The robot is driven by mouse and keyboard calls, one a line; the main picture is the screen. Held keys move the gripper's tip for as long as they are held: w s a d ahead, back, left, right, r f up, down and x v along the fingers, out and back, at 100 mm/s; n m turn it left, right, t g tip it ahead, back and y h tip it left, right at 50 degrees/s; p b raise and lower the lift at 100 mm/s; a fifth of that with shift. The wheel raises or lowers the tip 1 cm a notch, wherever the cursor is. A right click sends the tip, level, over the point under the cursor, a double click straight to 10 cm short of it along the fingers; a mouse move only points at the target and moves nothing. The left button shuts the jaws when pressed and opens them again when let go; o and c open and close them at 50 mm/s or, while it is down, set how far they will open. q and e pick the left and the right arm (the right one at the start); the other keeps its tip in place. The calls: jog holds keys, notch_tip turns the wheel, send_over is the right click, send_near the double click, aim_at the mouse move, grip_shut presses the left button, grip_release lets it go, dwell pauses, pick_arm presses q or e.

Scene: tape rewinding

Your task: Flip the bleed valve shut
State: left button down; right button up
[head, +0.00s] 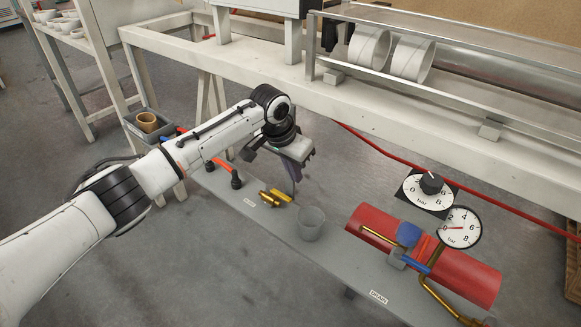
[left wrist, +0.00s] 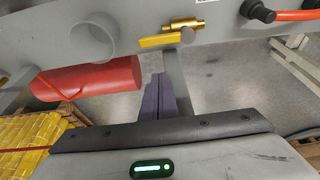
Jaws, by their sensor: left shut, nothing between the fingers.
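The bleed valve (head: 268,196) is a small brass fitting on the grey shelf, beside a small label. Its yellow lever (head: 280,195) points roughly along the brass body. In the left wrist view, the valve (left wrist: 190,26) is at the top, with the yellow lever (left wrist: 158,41) lying level below it. My left gripper (head: 294,178) points down just behind and right of the valve, shut and empty. Its dark purple fingers (left wrist: 159,80) show below the lever in the wrist view, with a gap in the picture. Whether they touch it is unclear. My right gripper is not in view.
A grey cup (head: 311,224) stands right of the valve. A red cylinder (head: 478,278) with a blue-handled fitting (head: 408,235) and gauges (head: 459,228) is farther right. An orange-handled fitting (head: 222,165) is left. A white beam (head: 250,70) runs behind.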

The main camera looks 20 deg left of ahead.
aim_at(278, 194)
pick_arm(q)
notch_tip(278, 194, down, 3)
jog(key=shift+a+r, duration=0.1)
jog(key=shift+r, duration=0.1)
jog(key=shift+s+a+b, duration=0.15)
jog(key=shift+s+a, duration=0.1)
jog(key=shift+s, duration=0.5)
jog(key=shift+s+a+b, duration=0.15)
jog(key=shift+s+a, duration=0.1)
jog(key=shift+s, duration=0.5)
